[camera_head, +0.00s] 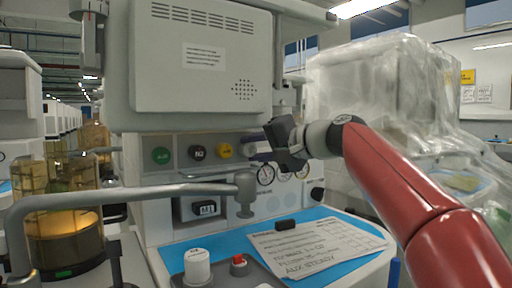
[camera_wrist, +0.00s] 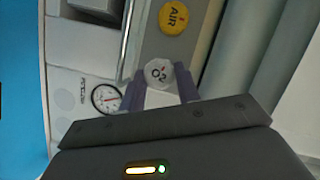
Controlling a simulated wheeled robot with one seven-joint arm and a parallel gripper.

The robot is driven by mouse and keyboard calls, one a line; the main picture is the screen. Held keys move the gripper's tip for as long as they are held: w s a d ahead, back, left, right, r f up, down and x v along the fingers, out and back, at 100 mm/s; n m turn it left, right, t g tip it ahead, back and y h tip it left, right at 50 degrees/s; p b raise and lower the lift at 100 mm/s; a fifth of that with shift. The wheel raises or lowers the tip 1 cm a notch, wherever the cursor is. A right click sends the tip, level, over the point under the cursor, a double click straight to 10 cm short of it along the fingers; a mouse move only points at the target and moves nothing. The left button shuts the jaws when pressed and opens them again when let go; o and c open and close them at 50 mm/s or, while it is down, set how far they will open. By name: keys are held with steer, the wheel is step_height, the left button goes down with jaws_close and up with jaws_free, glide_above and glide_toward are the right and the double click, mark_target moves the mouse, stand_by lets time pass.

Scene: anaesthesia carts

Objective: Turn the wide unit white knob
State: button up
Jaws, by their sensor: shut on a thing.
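A white knob marked O2 (camera_wrist: 158,73) shows in the wrist view on the machine's front panel, beside a yellow AIR knob (camera_wrist: 174,17). My gripper (camera_wrist: 161,80) has its two dark fingers on either side of the white knob, shut on it. In the head view my gripper (camera_head: 260,140) reaches the panel from the right, just right of the yellow knob (camera_head: 225,151). There the white knob is hidden behind the gripper. I cannot tell how far the knob is turned.
Green (camera_head: 160,155) and black (camera_head: 198,152) knobs sit further left on the panel. Round gauges (camera_head: 265,174) lie below my gripper. A grey rail (camera_head: 130,191) crosses in front.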

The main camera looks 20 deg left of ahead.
steer(key=shift+f, duration=0.15)
steer(key=o, duration=0.7)
steer(key=b+v, duration=0.1)
steer(key=v, duration=0.6)
steer(key=shift+s+d, duration=0.2)
steer(key=shift+d, duration=0.1)
